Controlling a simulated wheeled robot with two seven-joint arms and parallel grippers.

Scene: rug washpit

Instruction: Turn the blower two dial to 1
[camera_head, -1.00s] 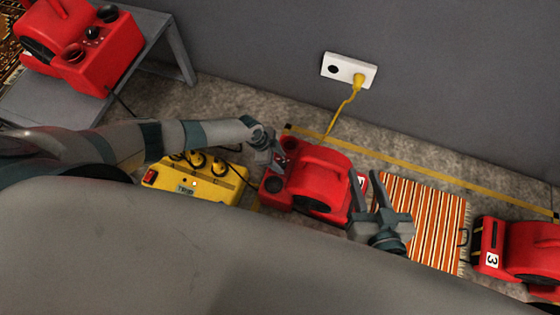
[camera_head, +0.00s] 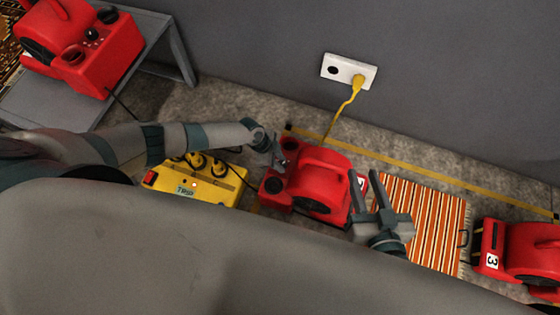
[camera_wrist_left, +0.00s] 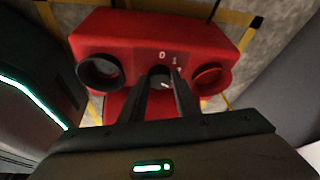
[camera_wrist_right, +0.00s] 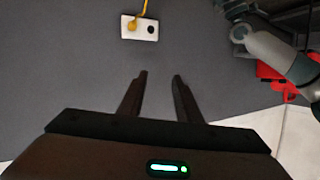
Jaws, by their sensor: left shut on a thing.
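The red blower (camera_head: 320,178) on the floor in the middle of the head view has a number label on its right end, partly hidden and hard to read. In the left wrist view, its panel (camera_wrist_left: 130,38) shows a dark dial (camera_wrist_left: 160,74) between two round ports, with 0 and 1 printed above it. Another mark by the right finger is mostly covered. My left gripper (camera_head: 277,158) is shut on the dial, one finger on each side; the dial's pointer is not clear. My right gripper (camera_head: 365,176) is open and empty near the blower's right end.
A yellow power box (camera_head: 205,187) stands left of the blower. A striped rug (camera_head: 425,215) and a blower marked 3 (camera_head: 530,250) are to the right. Another blower (camera_head: 110,55) sits on a grey bench (camera_head: 165,35). A yellow cord runs to the wall socket (camera_head: 338,68).

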